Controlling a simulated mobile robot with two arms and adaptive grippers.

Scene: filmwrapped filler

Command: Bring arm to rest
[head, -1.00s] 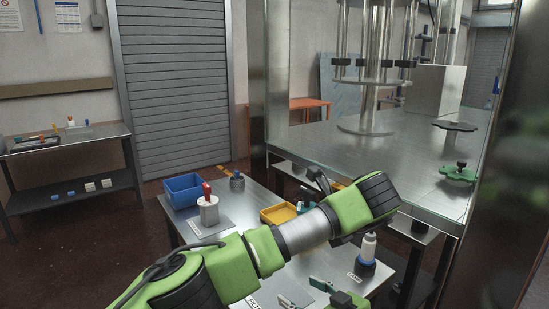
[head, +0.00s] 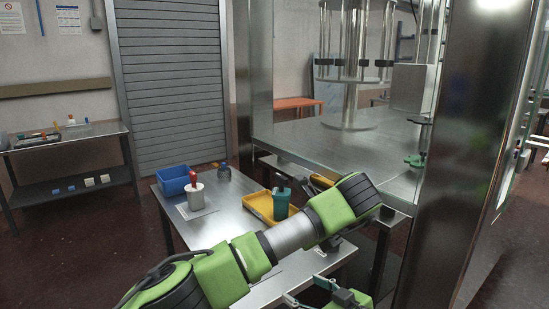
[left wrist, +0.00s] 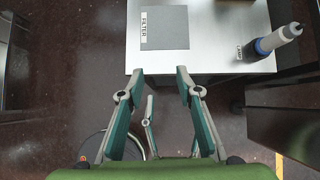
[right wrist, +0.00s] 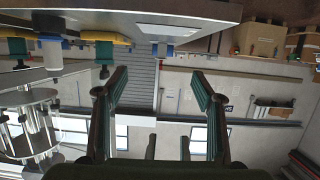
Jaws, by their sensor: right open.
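My left arm (head: 291,234) crosses the head view from lower left, elbow bent near the cabinet; its gripper is not clear there. In the left wrist view my left gripper (left wrist: 160,80) is open and empty, pointing down over the floor by the table edge. My right gripper (head: 308,290) shows low in the head view in front of the table. In the right wrist view (right wrist: 158,85) its fingers are apart with nothing between them; that picture is upside down.
The steel table (head: 230,200) holds a blue bin (head: 173,180), a red-topped white container (head: 195,198), a yellow tray (head: 256,207) and a teal item (head: 281,203). A steel cabinet pillar (head: 452,150) stands right.

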